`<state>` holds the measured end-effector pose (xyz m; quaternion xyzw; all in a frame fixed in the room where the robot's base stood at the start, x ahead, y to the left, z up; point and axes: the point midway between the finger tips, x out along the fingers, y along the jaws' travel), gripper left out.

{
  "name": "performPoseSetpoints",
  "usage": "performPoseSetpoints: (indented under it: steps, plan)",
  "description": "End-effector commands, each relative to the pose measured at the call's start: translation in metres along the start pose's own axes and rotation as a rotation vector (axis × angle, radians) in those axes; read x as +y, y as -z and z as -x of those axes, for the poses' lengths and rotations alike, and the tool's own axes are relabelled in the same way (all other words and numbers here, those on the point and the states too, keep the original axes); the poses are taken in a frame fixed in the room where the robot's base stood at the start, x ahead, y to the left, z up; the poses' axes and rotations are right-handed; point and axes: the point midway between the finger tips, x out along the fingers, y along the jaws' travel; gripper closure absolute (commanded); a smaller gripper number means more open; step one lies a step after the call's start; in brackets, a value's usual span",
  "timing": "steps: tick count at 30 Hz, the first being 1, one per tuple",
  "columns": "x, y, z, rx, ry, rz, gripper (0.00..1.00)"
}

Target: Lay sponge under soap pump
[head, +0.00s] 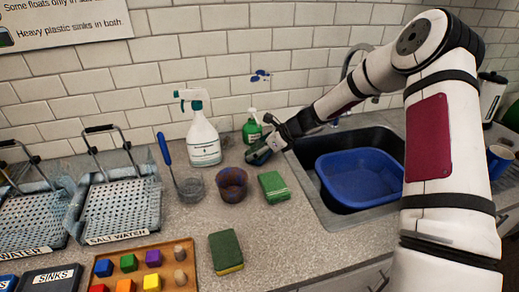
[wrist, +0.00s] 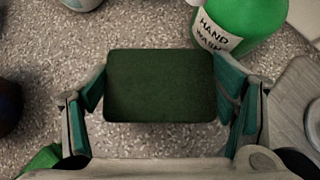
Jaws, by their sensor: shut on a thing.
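My gripper (head: 264,149) is low over the counter, beside the soap pump. In the wrist view my gripper (wrist: 160,92) is shut on a dark green sponge (wrist: 160,85), its fingers on the left and right edges. The soap pump (head: 252,130) is a green bottle with a white top, upright near the back wall. In the wrist view the soap pump (wrist: 240,22), labelled HAND WASH, stands just beyond the sponge's far right corner. I cannot tell whether the sponge touches the counter. Two more green sponges lie on the counter, one near (head: 273,187) and one further forward (head: 226,252).
A white spray bottle (head: 203,138) and a brown cup (head: 231,184) stand left of my gripper. The sink with a blue basin (head: 360,178) is to the right. A wooden tray of coloured blocks (head: 137,262) and mesh baskets (head: 122,207) are at left.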

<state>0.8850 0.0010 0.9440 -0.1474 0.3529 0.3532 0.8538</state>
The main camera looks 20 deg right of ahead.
Motion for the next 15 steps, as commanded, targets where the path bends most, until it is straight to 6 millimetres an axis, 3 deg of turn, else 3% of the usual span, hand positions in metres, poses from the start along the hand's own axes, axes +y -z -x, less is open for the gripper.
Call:
performPoseSetpoints:
  steps: [10,11,12,15]
  plan:
    - [-0.0006,0.0026,-0.0018,0.0,0.001,-0.002,0.31]
    - [-0.0007,0.0022,-0.0014,0.0,0.001,-0.001,0.15]
    - [-0.0006,0.0022,-0.0013,0.0,0.001,-0.001,0.06]
    - [-0.0006,0.0021,-0.0013,0.0,0.001,-0.001,0.02]
